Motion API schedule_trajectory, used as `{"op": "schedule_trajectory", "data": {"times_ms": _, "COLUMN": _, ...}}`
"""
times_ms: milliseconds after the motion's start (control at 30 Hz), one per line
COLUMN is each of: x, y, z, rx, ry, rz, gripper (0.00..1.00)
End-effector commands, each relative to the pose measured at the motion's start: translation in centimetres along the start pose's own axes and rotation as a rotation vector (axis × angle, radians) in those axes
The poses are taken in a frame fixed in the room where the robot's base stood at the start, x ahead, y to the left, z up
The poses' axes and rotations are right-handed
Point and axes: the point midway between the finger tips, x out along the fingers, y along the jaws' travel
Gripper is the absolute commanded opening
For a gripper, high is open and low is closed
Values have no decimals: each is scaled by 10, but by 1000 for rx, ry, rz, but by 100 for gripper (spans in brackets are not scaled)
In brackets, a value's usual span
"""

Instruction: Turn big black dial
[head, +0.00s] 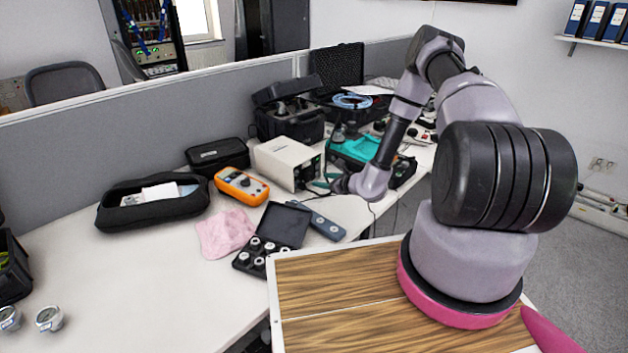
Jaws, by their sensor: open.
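An orange handheld meter (241,187) lies on the white bench, left of the white box. A dark round dial (245,182) shows on its face, small in the head view; its pointer setting is too small to read. My gripper (328,184) is at the end of my arm, in front of the white box (288,163) and to the right of the meter, apart from the meter. It is small and dark, its fingers hard to make out, with nothing seen held in it. The front of the white box is partly in shade, and any knobs there are unclear.
A black case with silver weights (262,252), a pink cloth (226,233) and a grey remote-like device (318,222) lie in front. A black pouch (152,203) is at left. Black and teal cases (350,150) stand behind.

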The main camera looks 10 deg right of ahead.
Motion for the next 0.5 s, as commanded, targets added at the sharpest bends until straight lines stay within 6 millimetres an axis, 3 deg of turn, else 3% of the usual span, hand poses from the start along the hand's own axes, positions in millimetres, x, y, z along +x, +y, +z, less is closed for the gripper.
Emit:
{"op": "schedule_trajectory", "data": {"times_ms": 200, "x": 40, "y": 0, "z": 1, "rx": 0, "ry": -2, "rz": 0, "gripper": 58}}
{"op": "schedule_trajectory", "data": {"times_ms": 500, "x": 62, "y": 0, "z": 1, "rx": 1, "ry": -1, "rz": 1, "gripper": 58}}
